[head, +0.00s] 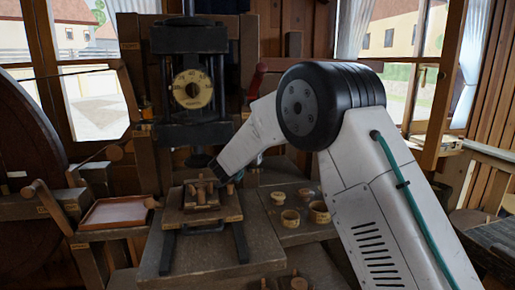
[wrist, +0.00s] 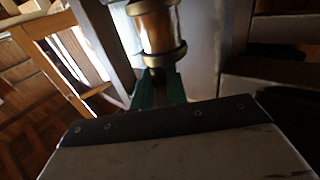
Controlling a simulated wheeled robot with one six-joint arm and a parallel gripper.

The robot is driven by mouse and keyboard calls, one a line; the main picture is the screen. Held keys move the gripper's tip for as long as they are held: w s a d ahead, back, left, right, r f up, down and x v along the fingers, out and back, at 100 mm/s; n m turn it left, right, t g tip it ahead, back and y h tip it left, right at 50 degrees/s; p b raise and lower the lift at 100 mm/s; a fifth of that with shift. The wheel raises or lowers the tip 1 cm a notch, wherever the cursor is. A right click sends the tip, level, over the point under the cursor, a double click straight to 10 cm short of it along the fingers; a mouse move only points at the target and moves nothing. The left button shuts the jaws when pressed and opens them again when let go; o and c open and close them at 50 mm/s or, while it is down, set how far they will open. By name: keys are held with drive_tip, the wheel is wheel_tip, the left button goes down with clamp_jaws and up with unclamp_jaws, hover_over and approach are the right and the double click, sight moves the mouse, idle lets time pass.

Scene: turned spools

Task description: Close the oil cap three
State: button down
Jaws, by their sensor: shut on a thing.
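In the wrist view an oil cup (wrist: 157,28) with an amber body and brass rings stands just beyond my fingertips. My gripper (wrist: 157,88) shows two green fingers, shut on a small dark part below the lower brass ring. I take this part to be the oil cap (wrist: 155,76); most of it is hidden between the fingers, and I cannot tell whether it is open or closed. In the head view my gripper (head: 220,172) is small and dark, beside the black press column; the oil cup cannot be made out there.
A black press with a round brass dial (head: 192,89) stands behind my gripper. A wooden block fixture (head: 200,212) sits below it. Small wooden cups (head: 319,212) stand on the bench to the right. A reddish tray (head: 116,212) lies at the left.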

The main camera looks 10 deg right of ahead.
drive_tip(key=shift+r, duration=0.25)
drive_tip(key=c, duration=1.5)
unclamp_jaws()
drive_tip(key=shift+f, duration=0.1)
drive_tip(key=shift+o, duration=0.2)
drive_tip(key=v, duration=0.7)
drive_tip(key=shift+s+a, duration=0.25)
